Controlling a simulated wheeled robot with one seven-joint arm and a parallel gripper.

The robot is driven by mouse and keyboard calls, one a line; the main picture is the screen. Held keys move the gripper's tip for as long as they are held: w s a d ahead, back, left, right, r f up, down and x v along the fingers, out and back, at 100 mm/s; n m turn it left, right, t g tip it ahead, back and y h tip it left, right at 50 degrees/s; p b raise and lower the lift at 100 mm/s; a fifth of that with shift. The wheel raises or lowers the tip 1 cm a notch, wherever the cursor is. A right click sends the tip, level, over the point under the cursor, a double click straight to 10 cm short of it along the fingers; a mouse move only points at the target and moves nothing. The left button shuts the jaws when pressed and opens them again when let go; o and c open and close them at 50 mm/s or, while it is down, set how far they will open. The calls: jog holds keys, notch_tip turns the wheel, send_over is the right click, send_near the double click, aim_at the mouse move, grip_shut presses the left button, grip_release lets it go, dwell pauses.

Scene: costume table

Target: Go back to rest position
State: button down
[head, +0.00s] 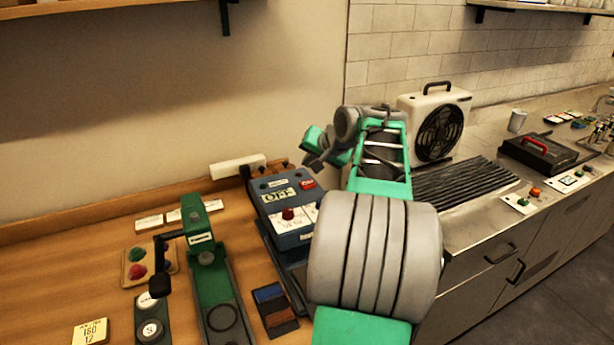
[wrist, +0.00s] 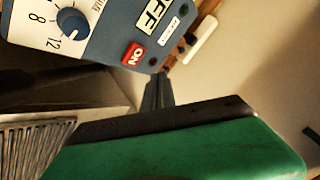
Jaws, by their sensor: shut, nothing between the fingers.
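My gripper (head: 314,158) is shut and empty, up in the air in front of the wall, beside and above the blue control box (head: 266,209). My green and grey arm reaches up from the bottom of the head view and hides part of the table behind it. In the wrist view the closed fingers (wrist: 157,92) point toward the wall side, just below the control box's red ON button (wrist: 133,54). The box also shows a dial (wrist: 72,22) and an OFF label. A gap between the fingers and the box cannot be judged.
A green press (head: 212,270) with a black lever stands on the wooden table, left of the box. A yellow card (head: 91,332) lies front left. A white fan (head: 437,122), a ridged black mat (head: 462,186) and a black case (head: 546,152) are on the right counter.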

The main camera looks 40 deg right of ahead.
notch_tip(320, 180, up, 3)
jog(key=shift+f+p, duration=0.1)
jog(key=shift+p, duration=0.75)
jog(key=s+a+f+n+g+y, duration=0.1)
jog(key=s+a+f+n, duration=0.15)
jog(key=a, duration=0.95)
jog(key=s+a+f+n+g+y, duration=0.15)
jog(key=a+n, duration=0.25)
jog(key=a, duration=0.9)
jog(key=s+a+f+n+g, duration=0.2)
jog(key=s+a+f+n, duration=0.2)
jog(key=s+a+f, duration=0.3)
jog(key=s+a, duration=0.3)
jog(key=shift+s+a+f+h, duration=0.15)
jog(key=shift+s+f+h, duration=0.1)
jog(key=shift+s+h, duration=0.15)
jog(key=shift+n+g, duration=0.25)
